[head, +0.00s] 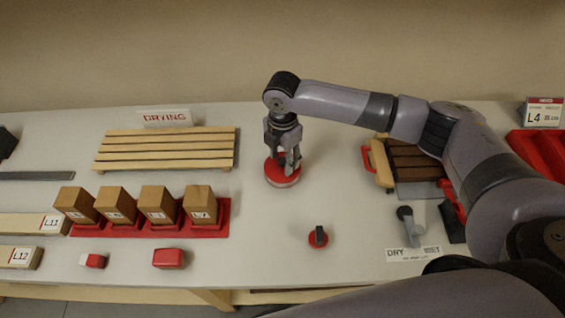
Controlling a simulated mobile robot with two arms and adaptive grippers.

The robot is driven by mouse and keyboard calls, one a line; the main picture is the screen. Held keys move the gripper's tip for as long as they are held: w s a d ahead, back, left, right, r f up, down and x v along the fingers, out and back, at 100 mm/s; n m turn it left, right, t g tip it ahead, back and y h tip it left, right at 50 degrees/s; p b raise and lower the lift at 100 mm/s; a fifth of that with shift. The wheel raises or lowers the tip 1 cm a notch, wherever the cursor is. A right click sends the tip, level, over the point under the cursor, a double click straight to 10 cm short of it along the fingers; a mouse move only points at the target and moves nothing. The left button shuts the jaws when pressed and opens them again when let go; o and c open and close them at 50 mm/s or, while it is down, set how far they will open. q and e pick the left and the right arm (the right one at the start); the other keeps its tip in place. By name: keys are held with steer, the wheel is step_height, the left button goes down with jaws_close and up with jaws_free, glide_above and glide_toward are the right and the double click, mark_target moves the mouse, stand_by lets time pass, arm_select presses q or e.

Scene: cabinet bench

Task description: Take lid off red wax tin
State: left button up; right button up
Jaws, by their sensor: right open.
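The red wax tin (281,178) stands on the bench near the middle, with a red top and a pale band around its lower side. My right gripper (289,168) points down over the tin with its fingers open. The fingertips overlap the tin's red top in the head view; I cannot tell whether they touch it. The gripper hides part of the top, so the lid's edge and any knob are not clear. My left gripper is not in view.
A small red round piece with a black upright grip (318,237) lies in front of the tin. A slatted drying rack (166,149) and a red tray (222,220) with wooden blocks are to the left. The bench around the tin is clear.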

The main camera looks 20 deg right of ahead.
steer(key=shift+c, duration=0.5)
jaws_close()
steer(key=shift+r, duration=0.1)
